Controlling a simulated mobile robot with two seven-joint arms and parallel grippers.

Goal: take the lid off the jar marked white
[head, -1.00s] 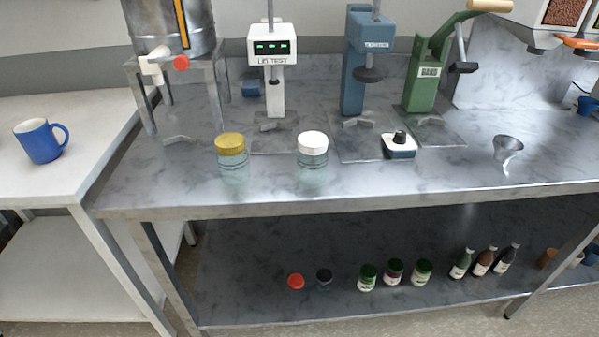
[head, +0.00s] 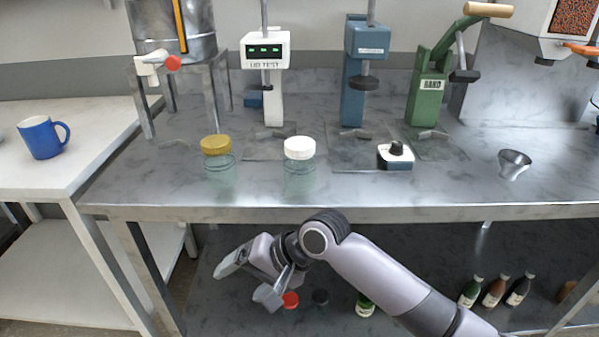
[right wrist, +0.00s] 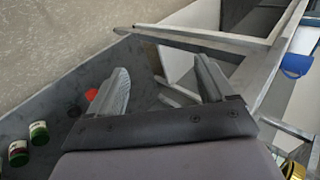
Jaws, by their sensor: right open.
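The jar with the white lid (head: 299,148) stands upright on the marble bench, its glass body (head: 300,176) clear. A similar glass jar with a gold lid (head: 216,145) stands to its left. No marking is readable on either jar. My right gripper (head: 240,279) is open and empty, in front of the bench edge and lower than the top, apart from both jars. Its two spread fingers also show in the right wrist view (right wrist: 165,85), with nothing between them. A gold lid edge (right wrist: 294,168) shows at that view's lower right corner. My left gripper is not in view.
Behind the jars stand a white lid tester (head: 265,50), a blue press (head: 366,40) and a green hand press (head: 427,90). A small black-knobbed device (head: 396,156) and a funnel (head: 514,164) are to the right. The bench's front edge (head: 400,212) lies between gripper and jars.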

